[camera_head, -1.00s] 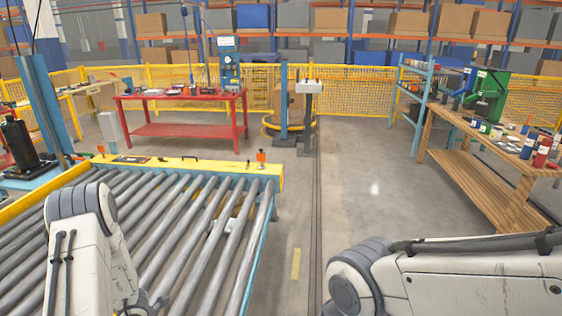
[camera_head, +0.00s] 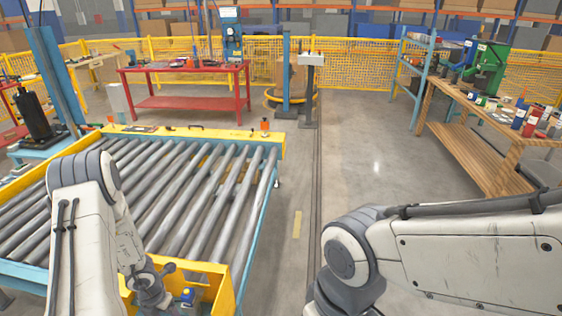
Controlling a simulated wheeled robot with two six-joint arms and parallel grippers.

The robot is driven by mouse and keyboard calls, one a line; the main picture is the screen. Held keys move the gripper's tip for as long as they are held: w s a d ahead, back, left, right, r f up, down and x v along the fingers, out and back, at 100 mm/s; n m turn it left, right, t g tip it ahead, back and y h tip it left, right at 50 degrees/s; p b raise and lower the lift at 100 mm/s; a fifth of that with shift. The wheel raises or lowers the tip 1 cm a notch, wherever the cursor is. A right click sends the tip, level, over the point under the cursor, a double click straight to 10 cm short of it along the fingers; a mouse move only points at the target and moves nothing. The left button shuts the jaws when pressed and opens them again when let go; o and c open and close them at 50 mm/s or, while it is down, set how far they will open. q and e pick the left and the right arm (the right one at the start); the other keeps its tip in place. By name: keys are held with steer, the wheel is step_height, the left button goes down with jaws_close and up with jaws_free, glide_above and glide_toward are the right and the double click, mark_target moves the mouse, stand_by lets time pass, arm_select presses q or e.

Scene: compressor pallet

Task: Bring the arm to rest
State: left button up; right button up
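My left arm (camera_head: 90,235) comes in from the lower left, over the near left part of the roller conveyor. Its wrist (camera_head: 152,288) hangs low by the conveyor's yellow near end, and no gripper fingers can be made out there. My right arm (camera_head: 450,250) comes in from the right edge, with its elbow at the lower middle. The rest of it runs out of the bottom of the picture, so my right gripper is out of view.
The roller conveyor (camera_head: 200,205) with yellow ends fills the left. A red table (camera_head: 185,104) stands behind it. A wooden workbench (camera_head: 465,160) with tools and containers is at the right. Open grey floor lies between conveyor and bench.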

arm_select(q)
steer(key=w+d+r+m+t+h, duration=0.1)
steer(key=w+d+r+m, duration=0.2)
steer(key=d+r+m, duration=0.15)
steer(key=w+d+r+m+t, duration=0.1)
steer(key=w+d+r+m, duration=0.3)
steer(key=d+r, duration=0.15)
steer(key=s+d+r+m+h, duration=0.2)
steer(key=d+r+m, duration=0.7)
steer(key=d, duration=0.5)
steer(key=s+d+r+m+g, duration=0.2)
steer(key=s+d+r+m, duration=0.7)
steer(key=s+m, duration=0.25)
steer(key=s+a+r+m+y, duration=0.1)
steer(key=s+r+m, duration=0.1)
steer(key=s+m, duration=0.3)
steer(key=s+a+r+m+y, duration=0.1)
steer(key=s+r+m, duration=0.1)
steer(key=s+m, duration=0.3)
steer(key=m, duration=0.2)
steer(key=shift+s+a+r+m, duration=0.15)
steer(key=shift+s+a+m, duration=0.15)
steer(key=shift+s+a, duration=0.1)
